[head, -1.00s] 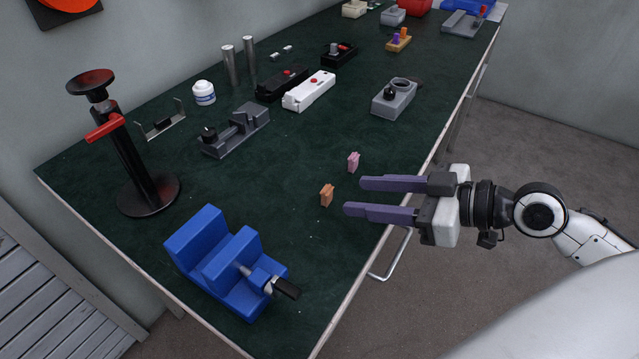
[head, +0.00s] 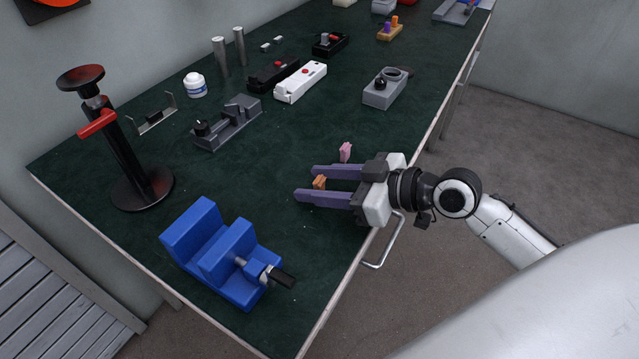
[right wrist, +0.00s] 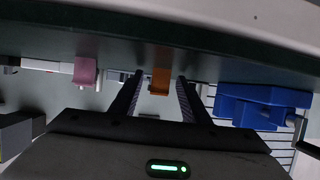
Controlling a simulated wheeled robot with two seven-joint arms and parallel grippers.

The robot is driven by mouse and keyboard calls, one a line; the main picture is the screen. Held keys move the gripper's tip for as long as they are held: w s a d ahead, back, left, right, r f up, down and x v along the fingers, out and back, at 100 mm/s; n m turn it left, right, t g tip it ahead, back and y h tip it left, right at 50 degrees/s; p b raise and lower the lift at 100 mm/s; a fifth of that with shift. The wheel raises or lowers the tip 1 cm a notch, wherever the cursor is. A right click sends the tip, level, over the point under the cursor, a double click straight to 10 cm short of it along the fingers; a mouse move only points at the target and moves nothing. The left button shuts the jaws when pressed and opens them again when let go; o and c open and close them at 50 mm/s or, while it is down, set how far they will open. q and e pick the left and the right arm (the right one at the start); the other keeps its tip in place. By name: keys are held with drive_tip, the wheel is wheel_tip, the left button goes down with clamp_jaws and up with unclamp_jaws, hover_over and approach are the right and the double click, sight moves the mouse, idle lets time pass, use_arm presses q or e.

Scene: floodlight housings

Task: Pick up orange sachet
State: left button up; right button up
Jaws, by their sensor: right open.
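The orange sachet (head: 319,182) stands on the dark green table top, between the two purple fingers of my right gripper (head: 304,182), near their tips. The gripper is open, and its near finger hides the sachet's lower part in the head view. In the right wrist view the orange sachet (right wrist: 160,81) shows between the fingertips (right wrist: 160,88), with a gap on each side. The pink sachet (head: 345,151) stands just beyond the far finger; it also shows in the right wrist view (right wrist: 85,72), outside the fingers. My left gripper is out of view.
A blue vise (head: 222,252) stands at the near left and a black stand with a red handle (head: 122,150) behind it. A grey vise (head: 229,124), a white box (head: 300,82) and a grey block (head: 385,90) stand farther back. The table's right edge lies under my arm.

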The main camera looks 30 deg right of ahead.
clamp_jaws()
